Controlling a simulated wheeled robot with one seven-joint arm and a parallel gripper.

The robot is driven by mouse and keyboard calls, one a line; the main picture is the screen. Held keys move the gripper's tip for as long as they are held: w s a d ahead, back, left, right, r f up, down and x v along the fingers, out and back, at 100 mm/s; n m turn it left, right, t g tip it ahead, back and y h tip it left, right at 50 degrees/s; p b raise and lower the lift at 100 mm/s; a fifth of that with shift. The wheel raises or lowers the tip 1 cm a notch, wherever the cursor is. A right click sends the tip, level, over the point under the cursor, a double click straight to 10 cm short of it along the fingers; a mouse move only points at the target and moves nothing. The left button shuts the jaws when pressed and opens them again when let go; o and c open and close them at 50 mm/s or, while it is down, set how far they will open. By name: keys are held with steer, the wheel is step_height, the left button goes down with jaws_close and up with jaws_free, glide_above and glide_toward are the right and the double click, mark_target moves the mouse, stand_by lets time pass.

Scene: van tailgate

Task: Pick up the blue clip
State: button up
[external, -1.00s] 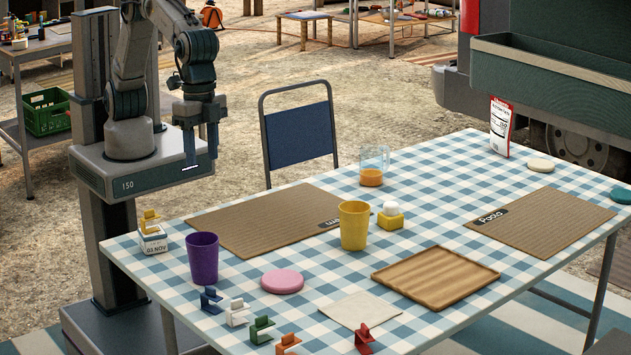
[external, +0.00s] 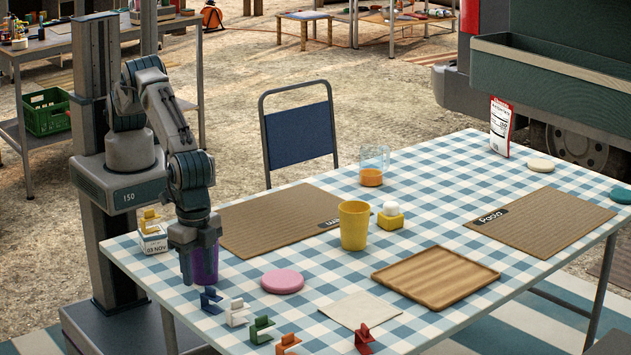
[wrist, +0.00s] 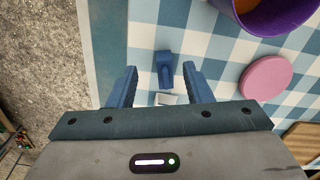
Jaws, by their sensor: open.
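The blue clip (external: 211,300) stands on the checked tablecloth near the table's left front edge. In the wrist view the blue clip (wrist: 164,70) lies ahead of and between my fingers, apart from both. My gripper (external: 197,278) points down above the table, just left of and behind the clip in the external view. In the wrist view my gripper (wrist: 161,88) is open, with nothing held. A white clip (external: 237,313) is beside the blue one; it shows partly between the fingers in the wrist view (wrist: 168,99).
A purple cup (external: 206,264) stands close behind my gripper, partly hidden by it. A pink disc (external: 283,282), a green clip (external: 261,330), an orange clip (external: 288,343) and a red clip (external: 364,338) are to the right.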

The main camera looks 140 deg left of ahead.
mark_target(204, 294)
steer(key=shift+w+a+f+p, duration=0.15)
steer(key=shift+f+p, duration=0.1)
steer(key=shift+f, duration=1.35)
steer(key=shift+w+a+f+p, duration=0.1)
steer(key=shift+a+f+p, duration=0.1)
steer(key=shift+f, duration=1.35)
jaws_close()
